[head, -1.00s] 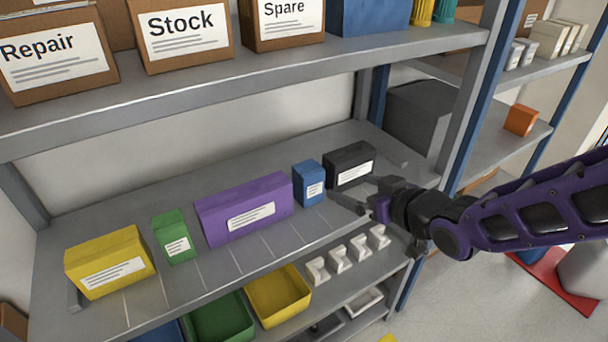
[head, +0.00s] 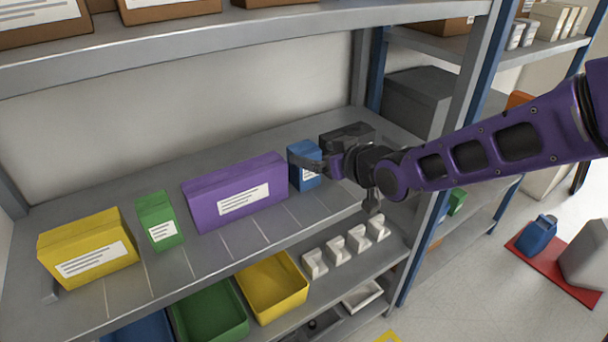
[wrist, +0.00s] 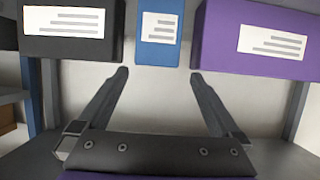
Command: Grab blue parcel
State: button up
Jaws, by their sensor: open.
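The blue parcel (head: 304,165) is a small upright box with a white label, standing on the middle shelf between the purple parcel and the black parcel. My gripper (head: 312,167) is right at it in the head view and covers part of its front. In the wrist view my gripper (wrist: 158,75) is open, its two fingers spread wide with nothing between the tips. The blue parcel (wrist: 159,30) is centred just beyond the gap between the fingertips there. I cannot tell if a finger touches it.
The purple parcel (head: 236,192) stands close on the left of the blue one, the black parcel (head: 347,138) close on the right. Green (head: 159,220) and yellow (head: 88,248) parcels stand farther left. The upper shelf (head: 250,48) runs above. Bins and white holders are below.

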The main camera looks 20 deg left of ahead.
aim_at(305, 149)
jog(key=b+x, duration=0.2)
jog(key=x, duration=0.3)
jog(key=shift+w+d, duration=0.1)
jog(key=shift+d, duration=0.1)
jog(key=shift+b+x, duration=0.3)
jog(key=shift+x, duration=0.5)
jog(key=shift+r, duration=0.1)
jog(key=shift+c, duration=0.3)
jog(key=c, duration=1.4)
